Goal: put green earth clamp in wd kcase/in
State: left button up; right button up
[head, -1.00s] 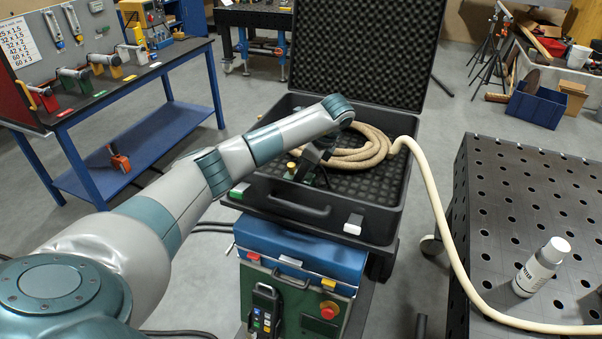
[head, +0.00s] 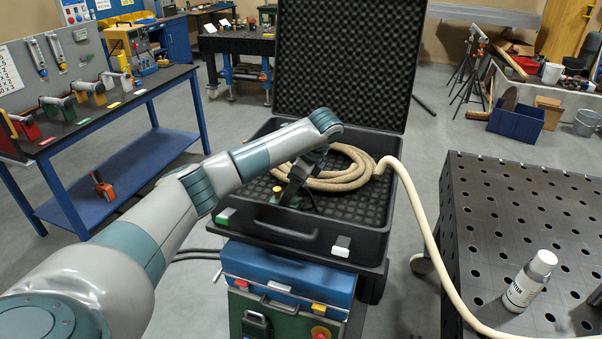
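The open black case (head: 375,243) has dark egg-crate foam inside and its lid stands up behind. My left gripper (head: 291,194) is inside the case, pointing down near the foam at the left of the coil. Its fingertips are dark and small, so whether it is open or shut on something is unclear. A small yellowish piece (head: 277,190) shows beside it. I cannot clearly make out a green earth clamp at the gripper. A green item (head: 57,106) sits on the bench at the left, between red and yellow ones. My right gripper is out of view.
A beige hose coil (head: 345,178) lies in the case and runs over its right wall to the perforated table (head: 510,220), where a white bottle (head: 530,280) stands. A blue bench (head: 125,165) is at the left. The case rests above a blue and green unit (head: 290,280).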

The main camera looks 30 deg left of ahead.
pick_arm(q)
jog(key=shift+b+v, duration=0.5)
jog(key=shift+v, duration=4.25)
jog(key=shift+f, duration=0.1)
